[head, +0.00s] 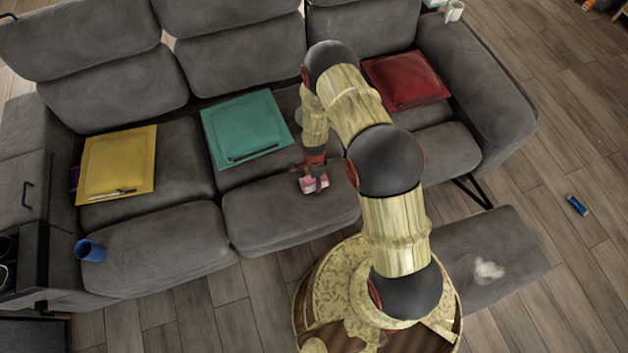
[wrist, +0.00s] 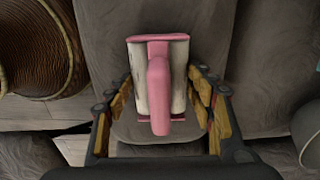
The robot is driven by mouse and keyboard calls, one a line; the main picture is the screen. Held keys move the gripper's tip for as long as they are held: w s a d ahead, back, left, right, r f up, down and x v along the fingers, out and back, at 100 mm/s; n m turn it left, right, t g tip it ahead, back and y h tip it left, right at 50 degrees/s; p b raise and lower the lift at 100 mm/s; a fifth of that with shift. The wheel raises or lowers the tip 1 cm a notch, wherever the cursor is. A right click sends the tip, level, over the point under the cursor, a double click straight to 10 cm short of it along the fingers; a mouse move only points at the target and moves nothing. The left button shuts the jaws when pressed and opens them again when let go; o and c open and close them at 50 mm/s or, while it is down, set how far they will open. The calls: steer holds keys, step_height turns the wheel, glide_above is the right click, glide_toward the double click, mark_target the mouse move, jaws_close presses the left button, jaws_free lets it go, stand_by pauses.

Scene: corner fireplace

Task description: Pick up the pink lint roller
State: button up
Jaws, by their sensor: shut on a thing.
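The pink lint roller (wrist: 158,90) has a pink handle and a pale roller body, and it fills the space between my fingers in the wrist view. My gripper (wrist: 160,100) is shut on it, one finger along each side. In the head view my gripper (head: 312,172) points down over the front of the grey sofa's middle seat, with the pink and white roller (head: 314,184) at its tips. I cannot tell whether the roller touches the seat.
Yellow (head: 117,165), teal (head: 245,128) and red (head: 405,79) flat squares lie on the sofa (head: 180,240). A blue cup (head: 90,250) stands at the left, a white mug (head: 453,11) on the right armrest. A blue item (head: 576,204) lies on open floor.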

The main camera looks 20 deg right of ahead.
steer(key=shift+r, duration=0.4)
step_height(320, 180, up, 2)
steer(key=shift+r+p, duration=0.15)
steer(key=shift+p, duration=0.55)
steer(key=d+r+p, duration=0.3)
steer(key=d+r, duration=0.7)
steer(key=d, duration=0.4)
steer(key=shift+s, duration=0.4)
steer(key=o, duration=0.7)
steer(key=shift+c, duration=0.2)
steer(key=c, duration=0.4)
